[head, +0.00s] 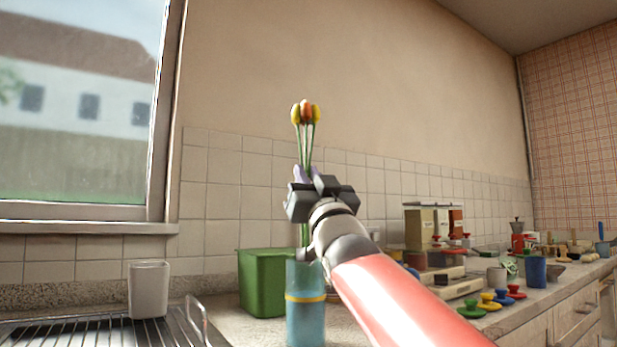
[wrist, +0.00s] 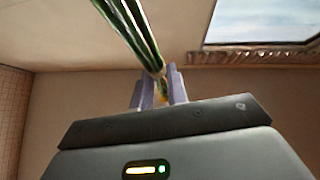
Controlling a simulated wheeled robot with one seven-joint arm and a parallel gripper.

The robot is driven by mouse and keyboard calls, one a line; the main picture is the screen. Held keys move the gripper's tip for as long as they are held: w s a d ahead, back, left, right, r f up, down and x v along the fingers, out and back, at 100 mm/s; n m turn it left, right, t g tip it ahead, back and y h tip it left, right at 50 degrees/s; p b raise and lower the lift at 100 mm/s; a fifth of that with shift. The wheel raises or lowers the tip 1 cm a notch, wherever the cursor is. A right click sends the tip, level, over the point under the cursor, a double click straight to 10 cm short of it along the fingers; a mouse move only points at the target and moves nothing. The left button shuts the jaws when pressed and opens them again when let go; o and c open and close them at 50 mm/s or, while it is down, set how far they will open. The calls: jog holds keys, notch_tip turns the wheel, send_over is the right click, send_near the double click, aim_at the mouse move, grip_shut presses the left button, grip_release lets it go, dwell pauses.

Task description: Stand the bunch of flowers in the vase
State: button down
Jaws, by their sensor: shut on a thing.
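The bunch of flowers (head: 306,113) has red and yellow tulip-like heads and long green stems, and stands upright in the head view. My gripper (head: 306,174) is shut on the stems below the heads. In the wrist view, its purple fingers (wrist: 158,90) close around the green stems (wrist: 131,32). The blue vase (head: 306,318) with a yellow band stands upright on the counter below my gripper. Stems show below my gripper, in line with the vase mouth. My arm partly hides the vase's rim, and I cannot tell whether the stem ends are inside it.
A green container (head: 262,285) stands close to the left of the vase. A whitish cup (head: 149,290) is on a drying rack (head: 90,332) farther left. Canisters (head: 428,229), colourful knobbed lids (head: 487,302) and a blue cup (head: 536,271) crowd the counter to the right.

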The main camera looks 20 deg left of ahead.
aim_at(308, 242)
jog(key=shift+f+b, duration=5.5)
jog(key=shift+f, duration=0.55)
jog(key=c, duration=1.3)
grip_release()
jog(key=shift+s+f, duration=0.1)
jog(key=shift+s+d+f, duration=0.15)
jog(key=shift+d+f, duration=0.05)
jog(key=shift+v, duration=1.15)
jog(key=s+d, duration=0.7)
jog(key=s, duration=0.2)
jog(key=shift+s+d, duration=0.15)
jog(key=shift+s, duration=0.05)
